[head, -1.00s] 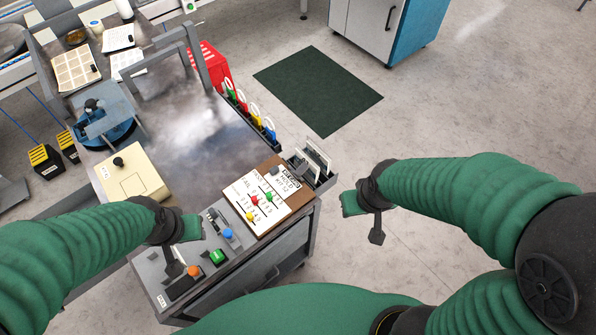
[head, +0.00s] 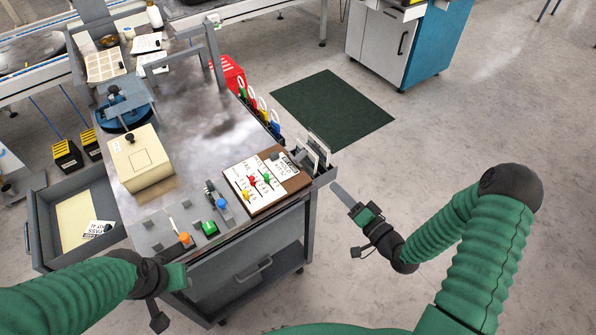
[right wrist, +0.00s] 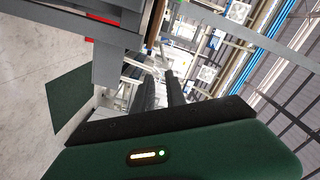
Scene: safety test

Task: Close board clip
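The brown board (head: 295,183) lies at the front right corner of the cart top. It carries white cards with red, green and yellow pegs. A small dark piece (head: 275,156) sits at its far edge beside a printed label; I cannot tell whether it is the clip or how it stands. My right gripper (head: 343,195) is right of the board, apart from it and beyond the cart's edge, its fingers pointing up-left. In the right wrist view its two dark fingers (right wrist: 161,92) show a gap with nothing between. My left gripper (head: 172,297) is low at the left, its fingers unclear.
A control panel with an orange button (head: 184,237), green button (head: 209,228) and blue knob (head: 221,204) is left of the board. A cream box (head: 140,160) stands behind. An open drawer (head: 42,225) juts out left. Coloured tags (head: 262,108) line the right edge.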

